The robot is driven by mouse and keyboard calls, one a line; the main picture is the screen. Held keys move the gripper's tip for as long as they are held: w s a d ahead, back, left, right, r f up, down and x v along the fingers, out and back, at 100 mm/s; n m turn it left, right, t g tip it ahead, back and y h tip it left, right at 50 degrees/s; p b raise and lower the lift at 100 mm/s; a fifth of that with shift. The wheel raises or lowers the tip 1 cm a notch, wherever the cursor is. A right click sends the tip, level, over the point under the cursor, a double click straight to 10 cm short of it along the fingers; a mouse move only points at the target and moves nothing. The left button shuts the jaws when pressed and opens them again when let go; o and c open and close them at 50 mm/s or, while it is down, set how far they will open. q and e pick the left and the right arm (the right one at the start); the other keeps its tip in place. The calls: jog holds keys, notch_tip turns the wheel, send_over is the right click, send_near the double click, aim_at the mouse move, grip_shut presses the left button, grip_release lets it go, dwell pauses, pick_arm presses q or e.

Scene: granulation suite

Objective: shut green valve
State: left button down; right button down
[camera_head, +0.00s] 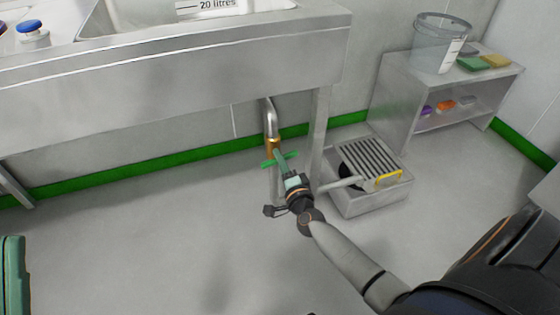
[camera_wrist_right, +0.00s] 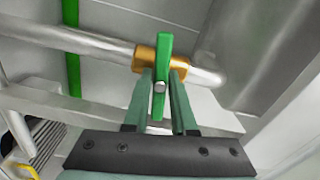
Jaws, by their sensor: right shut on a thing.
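The green valve has a brass body (camera_head: 271,146) on a steel pipe under the sink and a flat green handle (camera_head: 292,155). In the right wrist view, the handle (camera_wrist_right: 165,48) lies across the pipe, over the brass body (camera_wrist_right: 146,53), with a bolt at its pivot. My right gripper (camera_head: 280,160) reaches the valve from the front. In the wrist view, the teal fingers of my right gripper (camera_wrist_right: 162,80) stand on either side of the handle and are shut on it. Part of the handle is hidden by the fingers in the head view. My left gripper is not in view.
The steel sink (camera_head: 180,75) overhangs the valve, and its leg (camera_head: 320,130) stands just right of it. A floor box with a grating (camera_head: 370,160) sits right of my gripper. A shelf unit (camera_head: 395,95) holds a clear bucket (camera_head: 438,50). The floor (camera_head: 150,240) in front is mostly clear.

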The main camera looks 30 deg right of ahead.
jog(key=shift+m, duration=1)
jog(key=c, duration=0.7)
grip_release()
jog(key=shift+s, duration=0.1)
jog(key=p+v, duration=0.2)
jog(key=v, duration=1)
jog(key=shift+s+p, duration=0.25)
jog(key=shift+p, duration=0.05)
